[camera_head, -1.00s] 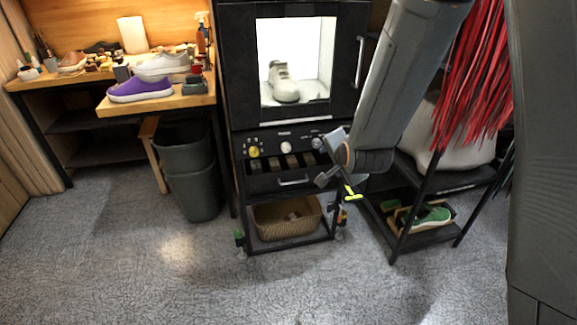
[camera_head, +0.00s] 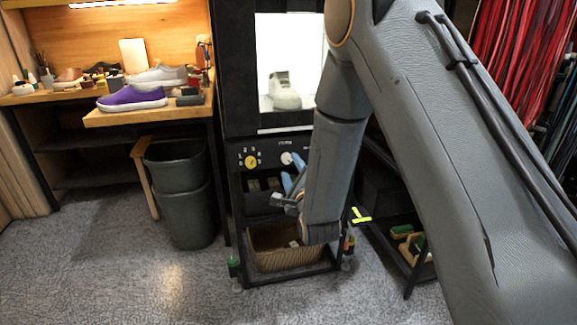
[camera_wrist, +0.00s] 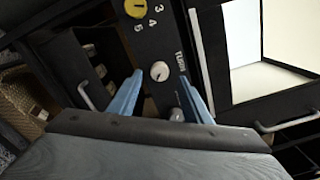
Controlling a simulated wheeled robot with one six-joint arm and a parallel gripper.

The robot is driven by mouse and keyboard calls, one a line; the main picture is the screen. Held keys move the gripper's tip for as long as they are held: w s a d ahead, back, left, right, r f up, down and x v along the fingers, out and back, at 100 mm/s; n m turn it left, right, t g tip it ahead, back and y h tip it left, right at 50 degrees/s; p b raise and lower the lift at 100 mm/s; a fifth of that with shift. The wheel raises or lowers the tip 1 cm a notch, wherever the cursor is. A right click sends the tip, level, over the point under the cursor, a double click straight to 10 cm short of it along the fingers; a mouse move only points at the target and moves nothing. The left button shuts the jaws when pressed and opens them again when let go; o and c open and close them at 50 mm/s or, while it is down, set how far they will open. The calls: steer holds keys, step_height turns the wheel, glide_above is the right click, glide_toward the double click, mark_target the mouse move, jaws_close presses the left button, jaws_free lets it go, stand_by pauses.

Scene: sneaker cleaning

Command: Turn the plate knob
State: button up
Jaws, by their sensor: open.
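The black control panel (camera_head: 268,154) is below the lit cabinet. A yellow knob (camera_head: 251,161) with numbers around it is at its left, and a white knob (camera_head: 286,158) is beside it. In the wrist view the yellow knob (camera_wrist: 135,8) is at the top edge, and the white knob (camera_wrist: 160,71) lies in line with the gap between my blue fingertips. A grey knob (camera_wrist: 177,114) shows lower, between the fingers. No label names the plate knob legibly. My gripper (camera_head: 291,173) is open in front of the panel and empty; it also shows in the wrist view (camera_wrist: 159,79).
A sneaker (camera_head: 285,92) stands in the lit cabinet. Drawer handles (camera_wrist: 87,95) protrude near my gripper. A wicker basket (camera_head: 285,258) sits low under the panel. Grey bins (camera_head: 187,215) stand left, beside a workbench with shoes. A dark rack stands right.

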mark_target(287, 160)
steer(key=shift+x, duration=2.1)
steer(key=shift+c, duration=0.4)
steer(key=c, duration=1)
steer(key=shift+o, duration=0.2)
steer(key=shift+n, duration=0.4)
